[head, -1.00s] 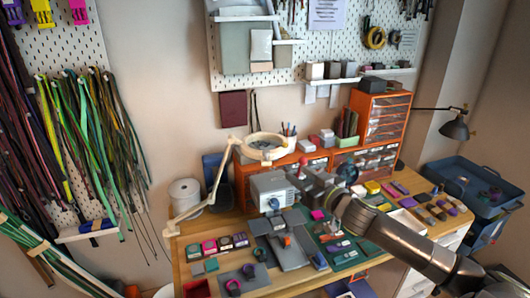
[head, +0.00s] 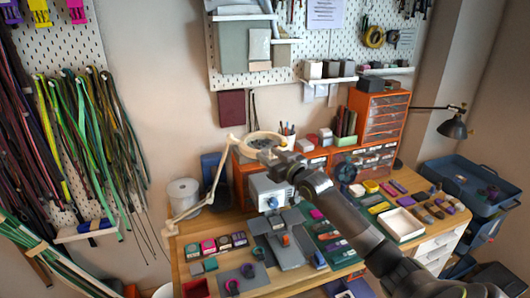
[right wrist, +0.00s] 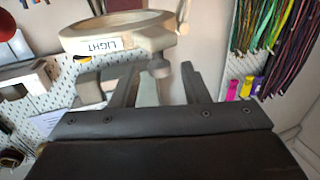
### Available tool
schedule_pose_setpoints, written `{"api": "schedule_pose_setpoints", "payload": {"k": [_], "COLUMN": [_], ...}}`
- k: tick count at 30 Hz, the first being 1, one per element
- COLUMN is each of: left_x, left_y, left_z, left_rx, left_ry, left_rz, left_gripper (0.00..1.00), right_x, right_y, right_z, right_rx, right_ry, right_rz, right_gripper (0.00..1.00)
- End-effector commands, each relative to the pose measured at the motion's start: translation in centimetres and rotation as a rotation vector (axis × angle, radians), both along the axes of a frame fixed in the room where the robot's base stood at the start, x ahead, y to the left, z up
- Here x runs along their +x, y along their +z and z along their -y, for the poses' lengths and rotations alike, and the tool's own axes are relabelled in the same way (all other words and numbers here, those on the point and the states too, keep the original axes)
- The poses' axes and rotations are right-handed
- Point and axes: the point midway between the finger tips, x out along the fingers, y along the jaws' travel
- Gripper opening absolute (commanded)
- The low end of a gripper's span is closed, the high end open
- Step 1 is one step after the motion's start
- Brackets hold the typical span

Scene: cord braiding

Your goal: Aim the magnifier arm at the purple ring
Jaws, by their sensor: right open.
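The cream magnifier arm (head: 212,188) rises from the left rear of the bench and ends in a round magnifier head (head: 250,138). In the right wrist view the head (right wrist: 110,32) carries a "LIGHT" label, with a short handle (right wrist: 158,68) below it. My right gripper (head: 270,156) is at the head's near right edge. In the right wrist view its fingers (right wrist: 160,82) are open, with the handle between them; contact cannot be told. My left gripper is not in view.
A grey machine (head: 268,190) stands right below the magnifier head and my forearm. Orange drawers (head: 378,117) stand at the back right. A white spool (head: 184,193) is beside the magnifier arm's base. Cords (head: 85,130) hang at the left.

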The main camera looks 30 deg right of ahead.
Motion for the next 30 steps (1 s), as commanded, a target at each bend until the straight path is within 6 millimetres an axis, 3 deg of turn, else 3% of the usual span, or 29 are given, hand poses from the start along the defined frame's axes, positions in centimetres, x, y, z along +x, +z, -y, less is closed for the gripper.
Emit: {"api": "schedule_pose_setpoints", "payload": {"k": [7, 18, 27, 30], "left_x": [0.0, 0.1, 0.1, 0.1], "left_y": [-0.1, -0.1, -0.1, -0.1], "left_z": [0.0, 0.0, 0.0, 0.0], "left_rx": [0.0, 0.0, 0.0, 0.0], "left_ry": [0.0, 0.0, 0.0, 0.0], "left_rz": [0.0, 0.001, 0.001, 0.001], "left_gripper": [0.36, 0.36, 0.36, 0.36], "right_x": [2.4, 2.8, 2.8, 2.8], "right_y": [0.0, 0.0, 0.0, 0.0], "right_z": [-0.1, -0.1, -0.1, -0.1], "right_rx": [0.0, -0.002, -0.002, -0.002], "right_ry": [-0.001, 0.0, 0.0, 0.0], "right_rz": [0.0, 0.0, 0.0, 0.0], "right_gripper": [0.41, 0.41, 0.03, 0.0]}}
